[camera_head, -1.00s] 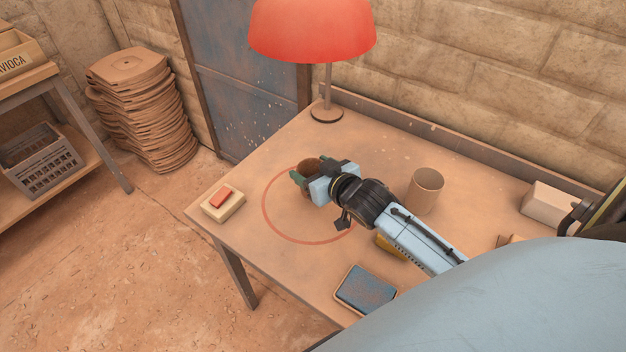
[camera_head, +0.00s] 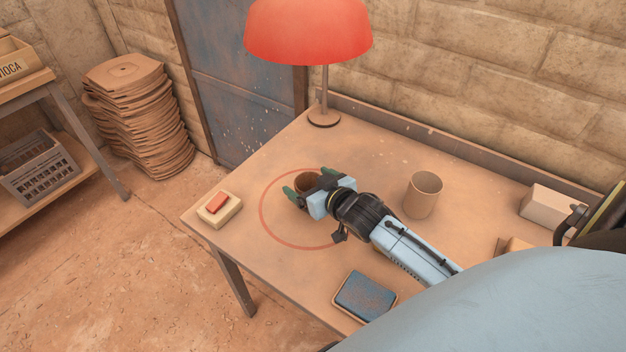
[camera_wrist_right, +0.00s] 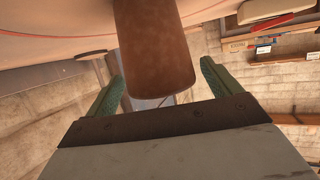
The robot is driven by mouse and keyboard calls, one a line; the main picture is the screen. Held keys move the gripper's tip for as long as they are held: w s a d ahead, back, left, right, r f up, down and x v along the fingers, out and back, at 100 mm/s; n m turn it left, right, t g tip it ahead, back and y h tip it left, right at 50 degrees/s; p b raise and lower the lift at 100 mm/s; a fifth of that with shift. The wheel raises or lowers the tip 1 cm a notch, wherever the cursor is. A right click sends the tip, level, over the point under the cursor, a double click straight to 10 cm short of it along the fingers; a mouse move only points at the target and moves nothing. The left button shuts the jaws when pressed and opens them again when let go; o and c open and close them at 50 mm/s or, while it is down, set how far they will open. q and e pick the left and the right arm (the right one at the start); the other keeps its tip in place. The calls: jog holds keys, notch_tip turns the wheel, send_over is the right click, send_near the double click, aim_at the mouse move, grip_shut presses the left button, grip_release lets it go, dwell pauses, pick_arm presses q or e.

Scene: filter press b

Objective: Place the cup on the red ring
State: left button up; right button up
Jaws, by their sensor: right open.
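The cup (camera_head: 307,182) is small and reddish brown, with its open top showing in the head view. It appears upright at the inner far part of the red ring (camera_head: 263,221), which is drawn on the table; its base is hidden by my right gripper (camera_head: 308,183). The gripper's green fingers are open on either side of the cup. In the right wrist view, the cup (camera_wrist_right: 155,45) is between the two spread fingers (camera_wrist_right: 160,72). Contact with the fingers is unclear. My left gripper is not in view.
A larger tan cup (camera_head: 422,197) stands right of the ring. A red lamp (camera_head: 308,32) stands behind. A block with a red top (camera_head: 219,208) is at the left edge, a blue-topped box (camera_head: 365,296) in front, a pale block (camera_head: 549,206) at right.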

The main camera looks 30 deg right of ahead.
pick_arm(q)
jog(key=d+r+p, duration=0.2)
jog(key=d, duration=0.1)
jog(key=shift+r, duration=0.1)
pick_arm(e)
jog(key=v, duration=1.2)
jog(key=shift+r, duration=0.15)
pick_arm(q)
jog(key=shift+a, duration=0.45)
